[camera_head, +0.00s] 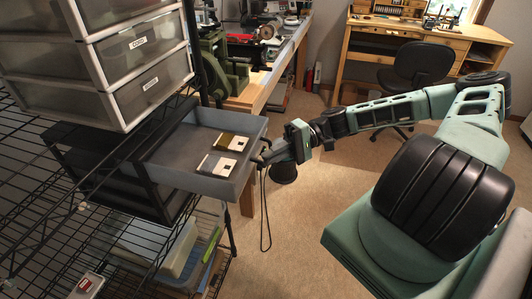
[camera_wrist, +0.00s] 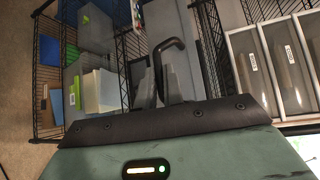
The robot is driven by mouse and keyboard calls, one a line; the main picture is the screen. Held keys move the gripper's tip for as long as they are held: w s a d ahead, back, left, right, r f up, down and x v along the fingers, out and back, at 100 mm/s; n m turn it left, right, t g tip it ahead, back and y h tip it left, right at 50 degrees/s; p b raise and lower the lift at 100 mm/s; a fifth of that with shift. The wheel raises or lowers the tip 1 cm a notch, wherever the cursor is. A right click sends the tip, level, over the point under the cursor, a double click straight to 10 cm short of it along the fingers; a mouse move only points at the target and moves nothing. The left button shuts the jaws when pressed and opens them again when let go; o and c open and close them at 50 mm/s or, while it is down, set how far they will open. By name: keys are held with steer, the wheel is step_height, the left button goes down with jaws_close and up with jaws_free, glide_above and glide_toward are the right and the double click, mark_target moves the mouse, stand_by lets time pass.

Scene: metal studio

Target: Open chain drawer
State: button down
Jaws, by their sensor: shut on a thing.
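A grey drawer (camera_head: 169,152) is pulled out of a dark unit on the black wire rack, in the head view. Two flat items (camera_head: 225,152) with white patches lie inside it, near its front. My gripper (camera_head: 266,157) is at the drawer's front side and shut on it.
A white drawer unit (camera_head: 112,52) with labelled translucent drawers stands above the grey drawer. The wire rack (camera_head: 30,195) surrounds it, with bins (camera_head: 180,255) below. A workbench (camera_head: 265,90) stands behind. A desk (camera_head: 425,32) and office chair (camera_head: 418,65) are farther back.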

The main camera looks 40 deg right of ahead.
steer(key=c, duration=1.5)
jaws_free()
steer(key=shift+b+v, duration=2.35)
steer(key=shift+v, duration=6.4)
steer(key=shift+d, duration=0.1)
